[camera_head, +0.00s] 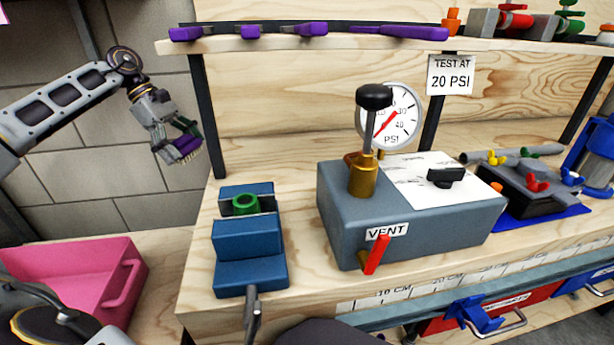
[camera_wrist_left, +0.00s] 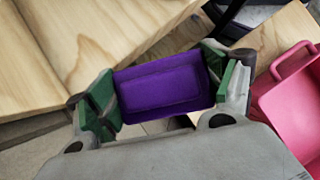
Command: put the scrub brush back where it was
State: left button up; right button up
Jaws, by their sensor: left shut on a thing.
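The scrub brush (camera_head: 186,148) has a purple body with pale bristles. My left gripper (camera_head: 176,138) is shut on it, holding it in the air left of the workbench, in front of the grey block wall. The bristles face down and to the right in the head view. In the left wrist view the purple brush back (camera_wrist_left: 165,88) sits between the green pads of my left gripper (camera_wrist_left: 163,98). My right gripper is not in view.
A pink bin (camera_head: 75,275) stands at the lower left. The wooden shelf (camera_head: 300,42) holds several purple things. On the bench are a blue vise (camera_head: 248,240) with a green ring and a grey test box (camera_head: 340,215) with a gauge (camera_head: 400,105). A post (camera_head: 205,115) supports the shelf.

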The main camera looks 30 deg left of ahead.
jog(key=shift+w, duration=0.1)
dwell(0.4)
pick_arm(q)
jog(key=w+d, duration=0.1)
jog(key=d, duration=0.3)
jog(key=w+d, duration=0.1)
jog(key=d, duration=0.4)
jog(key=w+d, duration=0.2)
jog(key=d, duration=0.3)
jog(key=shift+d+r+p, duration=0.1)
jog(key=shift+d+p, duration=0.05)
jog(key=shift+p, duration=0.2)
jog(key=w+d+p, duration=0.1)
jog(key=d, duration=0.3)
jog(key=w+d+p, duration=0.1)
jog(key=d+p, duration=0.1)
jog(key=d, duration=0.2)
jog(key=w+d+p, duration=0.1)
jog(key=d+p, duration=0.1)
jog(key=d, duration=0.2)
jog(key=shift+w, duration=0.2)
jog(key=shift+w+d+p, duration=0.15)
jog(key=shift+d+p, duration=0.2)
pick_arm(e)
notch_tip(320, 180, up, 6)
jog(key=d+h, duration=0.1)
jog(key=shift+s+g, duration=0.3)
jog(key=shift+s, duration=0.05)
pick_arm(q)
jog(key=shift+d, duration=0.1)
